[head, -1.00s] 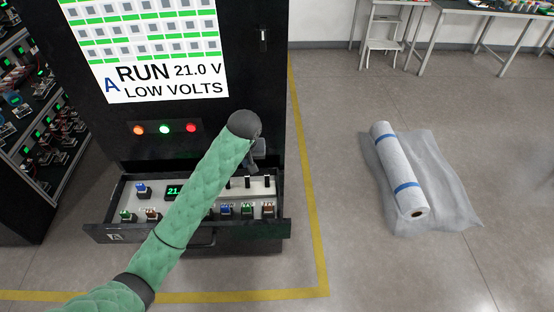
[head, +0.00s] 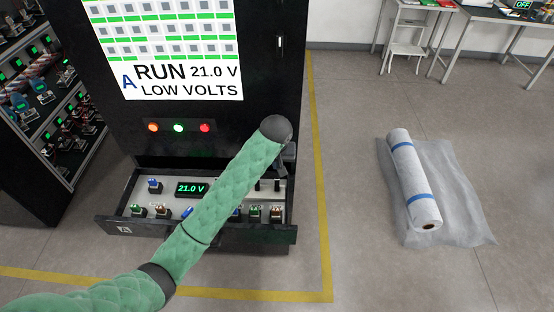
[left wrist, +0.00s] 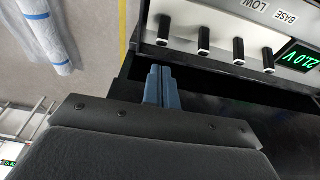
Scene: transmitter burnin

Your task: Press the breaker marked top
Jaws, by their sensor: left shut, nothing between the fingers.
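An open drawer (head: 120,228) under the cabinet screen holds a panel with a row of upright black switches. In the left wrist view the black switches (left wrist: 204,38) stand in a row beside a green 21.0 V display (left wrist: 299,58). Labels reading LOW and BASE show there upside down; I cannot read a label marked top. My left gripper (left wrist: 158,86) has its blue fingers shut and empty, apart from the switches, beside the end of the row. In the head view my green arm hides part of the panel. My right gripper is not in view.
The cabinet screen (head: 185,82) reads RUN 21.0 V LOW VOLTS above orange, green and red lamps (head: 178,128). Small coloured devices (head: 138,210) sit along the drawer front. A wrapped roll (head: 413,180) lies on the floor at right. Floor between roll and cabinet is clear.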

